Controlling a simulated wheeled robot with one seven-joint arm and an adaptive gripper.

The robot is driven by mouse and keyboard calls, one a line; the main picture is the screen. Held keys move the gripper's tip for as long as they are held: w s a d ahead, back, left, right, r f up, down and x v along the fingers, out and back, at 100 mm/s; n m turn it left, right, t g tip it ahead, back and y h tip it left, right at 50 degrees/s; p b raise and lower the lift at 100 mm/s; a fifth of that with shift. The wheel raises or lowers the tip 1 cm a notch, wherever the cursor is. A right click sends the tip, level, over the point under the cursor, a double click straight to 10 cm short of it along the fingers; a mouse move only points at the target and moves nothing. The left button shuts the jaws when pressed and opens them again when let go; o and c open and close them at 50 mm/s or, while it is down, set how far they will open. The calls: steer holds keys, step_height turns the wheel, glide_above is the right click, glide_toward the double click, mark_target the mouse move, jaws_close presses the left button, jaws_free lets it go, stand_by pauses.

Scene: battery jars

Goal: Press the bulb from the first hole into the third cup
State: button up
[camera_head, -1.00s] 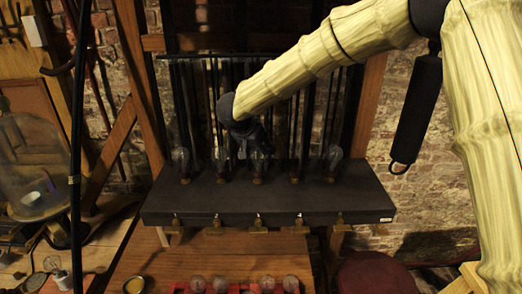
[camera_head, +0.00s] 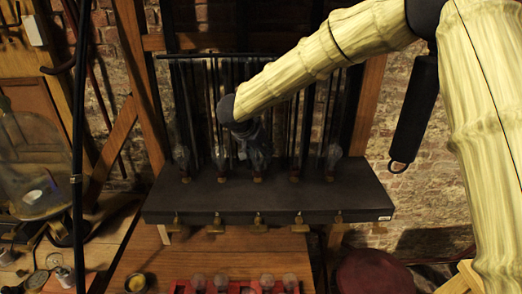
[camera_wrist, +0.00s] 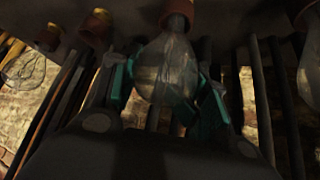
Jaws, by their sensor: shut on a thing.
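A clear glass bulb (camera_wrist: 165,68) is between the green fingertips of my gripper (camera_wrist: 168,92) in the wrist view. The fingers are shut on its glass, one on each side. Its narrow end meets an orange cup (camera_wrist: 178,12), at the top of that picture; how deep it sits I cannot tell. In the head view my gripper (camera_head: 254,143) is over the middle of the black shelf (camera_head: 265,203), at the third cup from the left. The bulb (camera_head: 258,162) looks upright there, partly hidden by my gripper.
Dark rods (camera_head: 205,100) rise behind. A red rack (camera_head: 243,288) with several bulbs lies at the bottom edge. A glass dome (camera_head: 30,160) stands left.

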steer(key=o, duration=1)
steer(key=shift+o, duration=0.2)
steer(key=shift+r, duration=0.1)
